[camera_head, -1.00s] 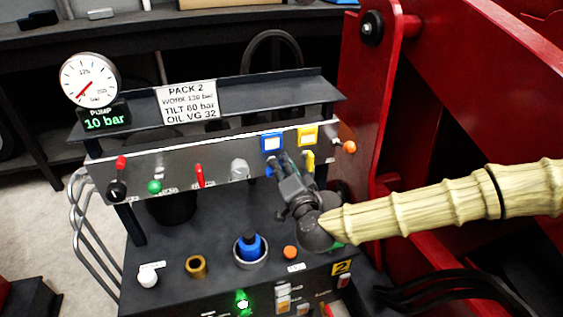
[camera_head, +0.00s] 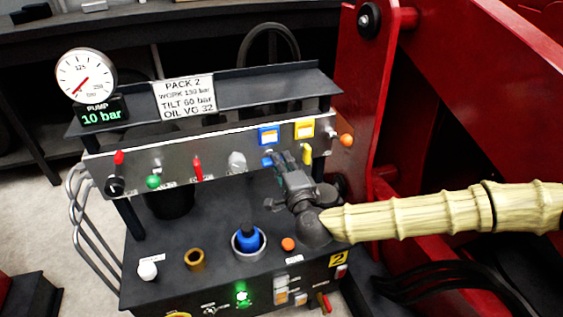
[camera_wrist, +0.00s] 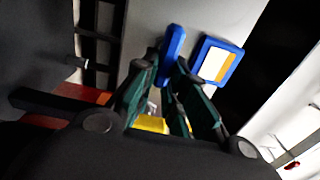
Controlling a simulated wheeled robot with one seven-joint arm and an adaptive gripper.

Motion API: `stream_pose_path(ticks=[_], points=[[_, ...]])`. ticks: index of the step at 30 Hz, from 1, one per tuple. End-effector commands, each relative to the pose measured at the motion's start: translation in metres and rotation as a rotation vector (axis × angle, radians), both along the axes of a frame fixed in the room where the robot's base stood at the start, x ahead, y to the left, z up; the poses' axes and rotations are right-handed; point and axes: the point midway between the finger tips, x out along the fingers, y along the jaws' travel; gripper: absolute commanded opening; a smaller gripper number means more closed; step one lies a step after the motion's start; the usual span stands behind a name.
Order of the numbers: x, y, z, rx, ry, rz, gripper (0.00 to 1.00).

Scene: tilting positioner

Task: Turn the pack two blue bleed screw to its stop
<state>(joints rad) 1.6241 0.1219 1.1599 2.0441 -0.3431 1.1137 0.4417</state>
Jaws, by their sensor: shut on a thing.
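The blue bleed screw (camera_head: 266,161) sticks out of the grey panel of pack two, below a blue-framed label (camera_head: 268,136). In the wrist view its long blue handle (camera_wrist: 173,48) stands between my fingertips, and the blue-framed label (camera_wrist: 217,63) is just to its right. My gripper (camera_head: 280,161) reaches the panel from the lower right and is shut on the blue screw. The fingers (camera_wrist: 163,76) hide part of the screw and its base. The PACK 2 sign (camera_head: 184,97) stands above the panel.
A yellow handle (camera_head: 307,154) under a yellow label sits close right of my gripper, and an orange knob (camera_head: 346,140) is beyond it. A grey knob (camera_head: 237,162) and red lever (camera_head: 198,169) are left.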

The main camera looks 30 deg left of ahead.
Motion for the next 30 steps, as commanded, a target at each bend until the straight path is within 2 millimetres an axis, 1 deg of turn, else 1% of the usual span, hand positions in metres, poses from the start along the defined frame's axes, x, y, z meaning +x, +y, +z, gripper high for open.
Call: stream_pose_path(ticks=[11, 12, 15, 25, 30], points=[[0.002, -0.002, -0.001, 0.002, 0.005, -0.005, 0.00], [0.002, -0.002, -0.001, 0.002, 0.005, -0.005, 0.17], [0.001, -0.001, -0.001, 0.001, 0.004, -0.004, 0.35], [-0.001, 0.000, 0.000, 0.002, 0.004, 0.000, 0.35], [-0.009, -0.010, -0.001, 0.000, 0.004, 0.001, 0.35]])
